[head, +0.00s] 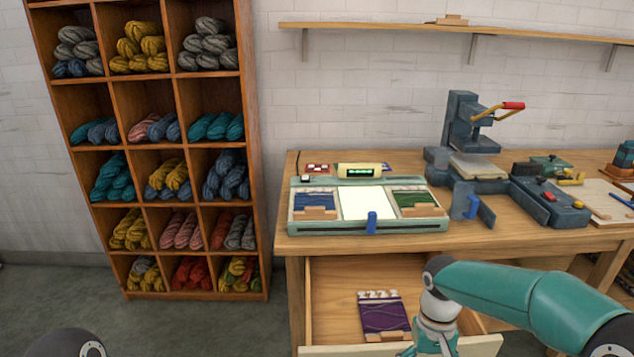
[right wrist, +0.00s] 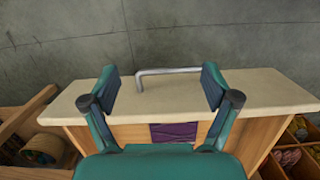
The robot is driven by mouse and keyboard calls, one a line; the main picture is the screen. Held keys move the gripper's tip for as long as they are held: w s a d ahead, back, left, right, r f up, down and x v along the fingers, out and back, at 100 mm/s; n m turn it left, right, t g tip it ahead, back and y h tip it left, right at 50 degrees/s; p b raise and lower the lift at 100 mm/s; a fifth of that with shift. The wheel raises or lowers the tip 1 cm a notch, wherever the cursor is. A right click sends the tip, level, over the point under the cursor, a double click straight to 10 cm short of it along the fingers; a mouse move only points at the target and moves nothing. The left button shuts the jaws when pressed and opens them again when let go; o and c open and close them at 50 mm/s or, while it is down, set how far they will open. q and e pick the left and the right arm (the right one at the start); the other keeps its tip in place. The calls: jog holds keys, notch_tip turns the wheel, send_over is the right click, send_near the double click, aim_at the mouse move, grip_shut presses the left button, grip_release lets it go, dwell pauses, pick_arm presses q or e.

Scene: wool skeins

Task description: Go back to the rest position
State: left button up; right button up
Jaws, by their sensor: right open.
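My right gripper (right wrist: 162,86) is open in the right wrist view, its two fingers spread on either side of a metal bar handle (right wrist: 168,71) and not closed on it. The handle is on the pale front (right wrist: 255,92) of a pulled-out drawer. In the head view my right arm reaches in from the right over the open drawer (head: 335,275); its fingers are hidden there. A purple knitted swatch (head: 380,312) lies in the drawer; a bit of it shows in the right wrist view (right wrist: 172,132). My left gripper is not in view.
A wooden shelf (head: 185,190) of wool skeins stands left of the workbench (head: 470,238). On the bench are a tray-like device (head: 368,227) with swatches, a lever press (head: 468,125) and several tools. Grey floor (head: 60,280) is open at left.

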jog(key=s+a+f+m+t+y+p, duration=0.1)
jog(key=s+a+f+y+p, duration=0.1)
jog(key=s+f, duration=0.5)
jog(key=s+a+f+m+t+y+p, duration=0.1)
jog(key=s+a+f+p, duration=0.4)
jog(key=s, duration=0.7)
jog(key=shift+a+f+y, duration=0.5)
jog(key=shift+a+f, duration=0.45)
jog(key=shift+f, duration=0.55)
jog(key=shift+p, duration=0.3)
